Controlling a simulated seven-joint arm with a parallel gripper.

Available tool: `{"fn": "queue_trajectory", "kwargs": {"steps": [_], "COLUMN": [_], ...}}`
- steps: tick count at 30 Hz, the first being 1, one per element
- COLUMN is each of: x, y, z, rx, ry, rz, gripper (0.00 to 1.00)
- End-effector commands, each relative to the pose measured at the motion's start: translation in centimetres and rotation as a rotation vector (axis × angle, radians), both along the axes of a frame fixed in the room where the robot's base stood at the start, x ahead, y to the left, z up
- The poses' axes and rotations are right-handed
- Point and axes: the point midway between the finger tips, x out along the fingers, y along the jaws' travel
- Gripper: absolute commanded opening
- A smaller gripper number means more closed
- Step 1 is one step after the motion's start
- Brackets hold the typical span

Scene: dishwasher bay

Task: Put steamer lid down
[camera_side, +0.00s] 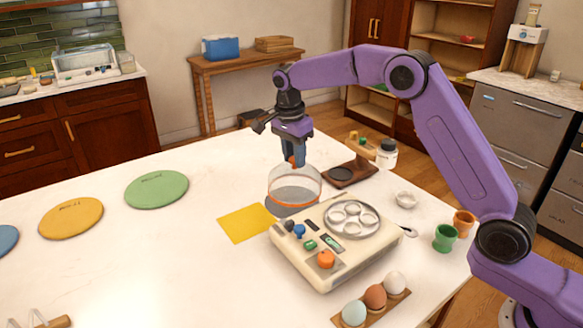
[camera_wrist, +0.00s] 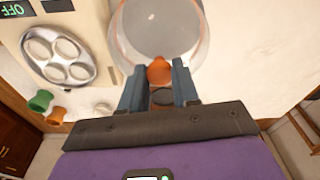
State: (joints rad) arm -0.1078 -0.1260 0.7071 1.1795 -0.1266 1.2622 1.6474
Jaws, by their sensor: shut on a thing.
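The steamer lid (camera_side: 294,183) is a clear dome with an orange rim and an orange knob. My gripper (camera_side: 293,160) is above it, shut on the knob (camera_wrist: 159,71), which shows between the two fingers in the wrist view. The lid hangs level, its rim seeming just above or near a grey round patch (camera_side: 285,211) on the table; contact cannot be told. The egg steamer (camera_side: 334,278), a cream box with controls, stands right in front of the lid. Its round metal egg tray (camera_side: 352,219) is uncovered and empty.
A yellow square sheet (camera_side: 245,223) lies left of the lid. A brown tray (camera_side: 349,174) and a jar (camera_side: 386,153) are behind right. Eggs in a holder (camera_side: 373,298) stand in front, egg cups (camera_side: 446,238) right. Green (camera_side: 156,189) and yellow (camera_side: 71,217) round mats lie left.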

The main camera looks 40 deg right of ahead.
Motion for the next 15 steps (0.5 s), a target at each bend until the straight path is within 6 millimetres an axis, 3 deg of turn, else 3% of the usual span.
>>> {"fn": "queue_trajectory", "kwargs": {"steps": [8,15], "x": [1.0,1.0], "y": [0.2,0.1], "z": [-1.3,-4.1], "rx": [0.0,0.0], "ry": [0.0,0.001], "rz": [0.0,0.0], "gripper": [0.0,0.0]}}
